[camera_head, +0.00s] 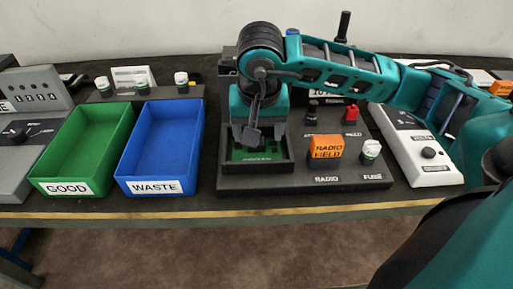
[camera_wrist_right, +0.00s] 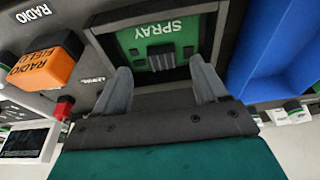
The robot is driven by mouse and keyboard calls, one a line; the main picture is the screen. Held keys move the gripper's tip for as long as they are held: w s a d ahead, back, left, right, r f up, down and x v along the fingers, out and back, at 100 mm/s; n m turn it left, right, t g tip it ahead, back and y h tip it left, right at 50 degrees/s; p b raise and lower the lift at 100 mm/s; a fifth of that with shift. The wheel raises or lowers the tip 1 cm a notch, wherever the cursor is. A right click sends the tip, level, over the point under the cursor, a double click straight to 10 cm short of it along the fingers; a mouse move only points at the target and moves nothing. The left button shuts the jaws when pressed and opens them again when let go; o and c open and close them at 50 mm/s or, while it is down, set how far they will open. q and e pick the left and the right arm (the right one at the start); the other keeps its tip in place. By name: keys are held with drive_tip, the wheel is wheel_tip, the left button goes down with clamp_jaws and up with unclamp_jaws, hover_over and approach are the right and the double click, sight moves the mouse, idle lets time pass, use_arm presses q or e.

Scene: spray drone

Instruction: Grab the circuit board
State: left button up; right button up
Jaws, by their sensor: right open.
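The green circuit board (camera_head: 268,154) lies in a black square tray (camera_head: 256,168) at the front left of the dark panel. In the right wrist view the board (camera_wrist_right: 158,38) carries the word SPRAY and dark parts. My right gripper (camera_head: 254,140) points down over the tray and hides part of the board in the head view. In the right wrist view its two fingers (camera_wrist_right: 161,75) are open and apart, with nothing between them. The fingertips appear above the board's edge; I cannot tell whether they touch it. My left gripper is not in view.
An orange radio block (camera_head: 326,148), a white-capped fuse (camera_head: 370,151) and a red part (camera_head: 350,114) stand right of the tray. A blue WASTE bin (camera_head: 160,150) and a green GOOD bin (camera_head: 82,150), both empty, stand left. A white device (camera_head: 418,150) is far right.

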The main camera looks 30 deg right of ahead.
sight(257, 153)
drive_tip(key=x, duration=0.4)
drive_tip(key=shift+a+f, duration=0.1)
drive_tip(key=shift+f, duration=0.2)
drive_tip(key=c, duration=1.2)
drive_tip(key=shift+r, duration=0.1)
